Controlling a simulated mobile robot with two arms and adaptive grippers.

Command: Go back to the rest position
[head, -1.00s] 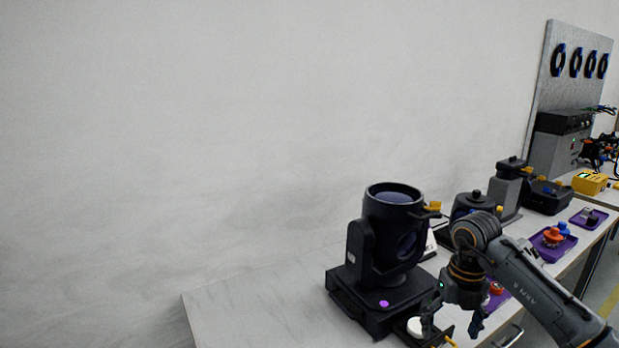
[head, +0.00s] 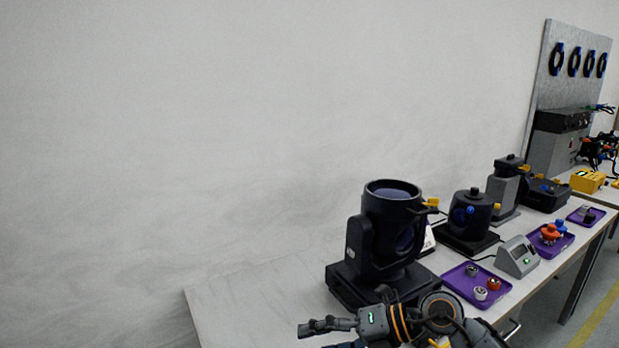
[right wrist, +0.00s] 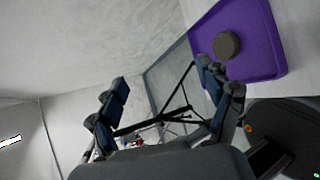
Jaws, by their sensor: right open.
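My right gripper (head: 312,328) is low in the head view, in front of the large black stage light, with its fingers pointing left. In the right wrist view its two blue-grey fingers stand wide apart (right wrist: 165,92) with nothing between them. The black stage light (head: 385,240) stands upright on its base on the white table (head: 230,302); my right arm covers part of the base. My left gripper is not in view.
A purple tray (head: 458,288) with several small knobs lies right of the light, near a grey display box (head: 518,257) and a black device (head: 470,220). In the right wrist view a purple tray (right wrist: 260,55) holds a dark disc (right wrist: 227,45). The table's left end is clear.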

